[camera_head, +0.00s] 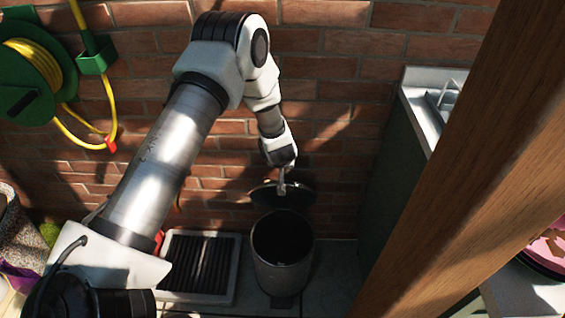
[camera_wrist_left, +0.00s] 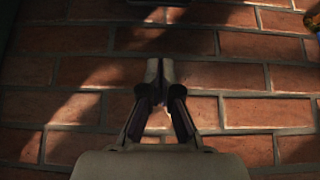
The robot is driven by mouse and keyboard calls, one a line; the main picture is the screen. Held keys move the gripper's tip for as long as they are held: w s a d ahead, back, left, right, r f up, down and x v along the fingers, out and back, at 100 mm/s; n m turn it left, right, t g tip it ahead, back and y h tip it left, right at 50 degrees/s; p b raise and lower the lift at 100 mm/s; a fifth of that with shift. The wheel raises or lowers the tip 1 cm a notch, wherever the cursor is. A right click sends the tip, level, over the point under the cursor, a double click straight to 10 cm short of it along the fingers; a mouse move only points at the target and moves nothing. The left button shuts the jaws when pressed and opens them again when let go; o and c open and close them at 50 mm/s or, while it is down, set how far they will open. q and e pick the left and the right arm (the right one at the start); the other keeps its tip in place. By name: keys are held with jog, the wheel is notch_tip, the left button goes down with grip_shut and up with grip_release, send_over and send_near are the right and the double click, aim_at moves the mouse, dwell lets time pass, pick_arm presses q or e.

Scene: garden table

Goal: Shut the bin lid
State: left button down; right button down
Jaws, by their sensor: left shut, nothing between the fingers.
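The bin (camera_head: 283,262) is a grey cylinder on the ground by the brick wall, with its dark inside showing from above. Its dark round lid (camera_head: 268,194) stands raised at the back of the bin, tilted up toward the wall. My left gripper (camera_head: 283,190) reaches down over the bin, in front of the lid in the picture; I cannot tell whether it touches the lid. In the left wrist view the left gripper (camera_wrist_left: 160,75) is shut and empty, with brick wall beyond it. My right gripper is in neither view.
A grated drain or mat (camera_head: 198,262) lies left of the bin. A dark green cabinet (camera_head: 385,190) with a pale top stands to the right. A wooden post (camera_head: 455,170) crosses the right side. A green hose reel (camera_head: 30,75) hangs on the wall at upper left.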

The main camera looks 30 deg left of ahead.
pick_arm(q)
jog(key=x, duration=0.6)
jog(key=shift+s+d+f, duration=0.35)
jog(key=shift+s+f, duration=0.05)
jog(key=shift+s, duration=0.2)
jog(key=shift+s+d+f, duration=0.4)
jog(key=shift+s, duration=0.2)
jog(key=shift+s+d, duration=0.25)
jog(key=shift+s, duration=0.1)
jog(key=shift+f+b, duration=0.1)
jog(key=shift+b, duration=0.2)
